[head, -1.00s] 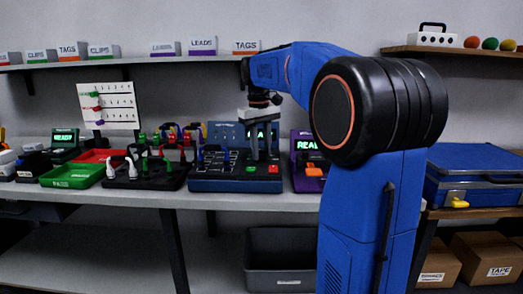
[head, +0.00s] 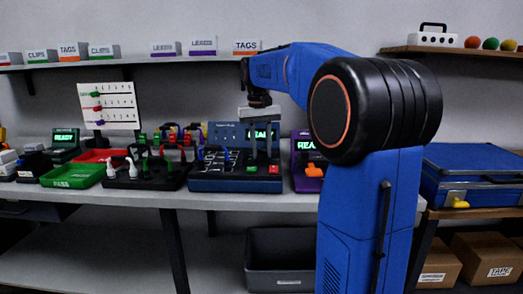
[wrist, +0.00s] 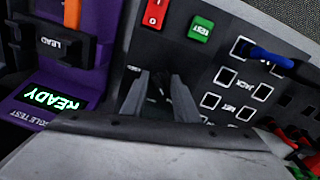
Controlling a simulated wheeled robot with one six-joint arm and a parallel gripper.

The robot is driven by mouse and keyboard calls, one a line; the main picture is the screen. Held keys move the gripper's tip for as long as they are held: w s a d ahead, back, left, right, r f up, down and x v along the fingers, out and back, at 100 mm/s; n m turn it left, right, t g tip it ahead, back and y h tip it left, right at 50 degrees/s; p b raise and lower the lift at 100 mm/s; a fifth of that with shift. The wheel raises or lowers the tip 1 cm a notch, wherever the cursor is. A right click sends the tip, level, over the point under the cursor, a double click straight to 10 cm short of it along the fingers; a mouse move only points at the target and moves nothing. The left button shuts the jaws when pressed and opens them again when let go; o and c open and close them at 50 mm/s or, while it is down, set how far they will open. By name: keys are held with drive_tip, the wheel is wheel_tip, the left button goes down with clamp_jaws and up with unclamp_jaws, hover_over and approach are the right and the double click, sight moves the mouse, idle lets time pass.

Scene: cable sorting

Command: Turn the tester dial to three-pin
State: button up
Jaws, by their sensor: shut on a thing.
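The blue tester (head: 225,186) stands on the bench, with a dark sloped top and a lit screen partly behind my fingers. My gripper (head: 263,166) points down onto the right part of its top. In the wrist view, my gripper (wrist: 158,80) has both fingers down on the dark panel. It is shut on the tester dial, which is mostly hidden between the fingers, so its pointer and setting cannot be read. The red button (wrist: 156,12) and green TEST button (wrist: 201,28) show beyond the fingers. Marked sockets (wrist: 227,76) lie to the right.
A purple tester (head: 306,150) reading READY, with an orange piece (head: 314,170), stands close to the right. Left are a black cable stand (head: 145,182), a green PASS tray (head: 72,176) and a red tray (head: 97,156). A grey bin (head: 283,262) is below.

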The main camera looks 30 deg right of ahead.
sight(259, 154)
drive_tip(key=o, duration=1.1)
drive_tip(key=shift+c, duration=0.2)
wheel_tip(259, 154, up, 17)
drive_tip(key=shift+w+a+r, duration=0.15)
drive_tip(key=shift+w+a, duration=0.05)
drive_tip(key=shift+a, duration=0.25)
drive_tip(key=s+a+f+n+t, duration=0.1)
drive_tip(key=s+a+f, duration=0.4)
drive_tip(key=s+f, duration=0.5)
drive_tip(key=s+a+f+n+t, duration=0.2)
drive_tip(key=s+a+f, duration=0.2)
drive_tip(key=s+f, duration=0.6)
drive_tip(key=s+a+f+n+t, duration=0.1)
drive_tip(key=s+a+f, duration=0.4)
drive_tip(key=s+f, duration=0.5)
wheel_tip(259, 154, down, 6)
drive_tip(key=shift+s+a+f+n+t+y, duration=0.1)
drive_tip(key=shift+s+a+n+t+y, duration=0.2)
drive_tip(key=shift+s+a+t, duration=0.15)
